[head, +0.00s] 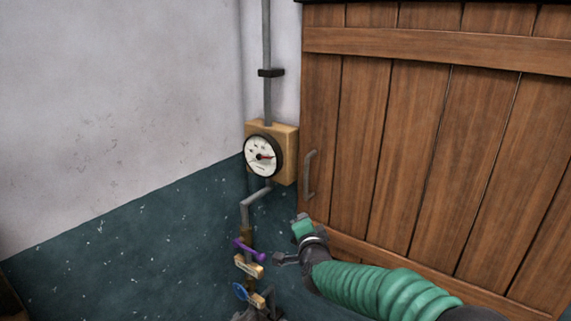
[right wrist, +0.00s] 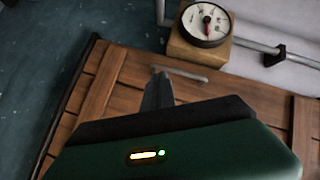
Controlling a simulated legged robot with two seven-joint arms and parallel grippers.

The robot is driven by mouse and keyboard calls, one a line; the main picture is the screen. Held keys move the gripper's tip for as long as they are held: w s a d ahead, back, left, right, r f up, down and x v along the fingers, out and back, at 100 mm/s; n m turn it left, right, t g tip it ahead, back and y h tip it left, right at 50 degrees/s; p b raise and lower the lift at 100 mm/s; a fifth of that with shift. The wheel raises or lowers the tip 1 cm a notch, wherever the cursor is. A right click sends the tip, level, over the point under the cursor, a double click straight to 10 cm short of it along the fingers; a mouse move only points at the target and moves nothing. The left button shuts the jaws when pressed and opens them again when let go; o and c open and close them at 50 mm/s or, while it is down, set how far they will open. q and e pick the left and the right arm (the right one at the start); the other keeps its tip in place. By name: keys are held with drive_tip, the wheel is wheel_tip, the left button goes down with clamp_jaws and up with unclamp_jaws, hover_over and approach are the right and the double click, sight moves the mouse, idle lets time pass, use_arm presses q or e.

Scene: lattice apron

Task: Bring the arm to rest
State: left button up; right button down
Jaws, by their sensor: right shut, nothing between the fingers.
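My right arm, with its ribbed green sleeve, comes in from the lower right in the head view. My right gripper (head: 284,259) is at its end, in front of the lower left part of the wooden door and to the right of the valves. In the right wrist view the dark fingers of the gripper (right wrist: 158,78) are together with nothing between them. They appear close to the door handle in that picture, but I cannot tell the distance. My left gripper is in neither view.
A wooden door (head: 415,140) with a grey handle (head: 310,174) fills the right side. Left of it, a round gauge (head: 262,156) sits on a pipe. Below are a purple lever (head: 248,249) and a blue valve handle (head: 241,291). The wall at left is bare.

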drive_tip(key=s+d+f+n+g, duration=0.3)
drive_tip(key=s+f, duration=0.4)
drive_tip(key=s, duration=0.6)
drive_tip(key=s+d+f+n+g, duration=0.3)
drive_tip(key=s+f+n+g, duration=0.2)
drive_tip(key=s, duration=0.8)
drive_tip(key=s+d+f+n+g, duration=0.3)
drive_tip(key=s+f+n+g, duration=0.2)
drive_tip(key=s+f, duration=0.5)
drive_tip(key=s, duration=0.3)
drive_tip(key=shift+f+b, duration=0.25)
drive_tip(key=shift+b, duration=0.05)
drive_tip(key=shift+w, duration=0.15)
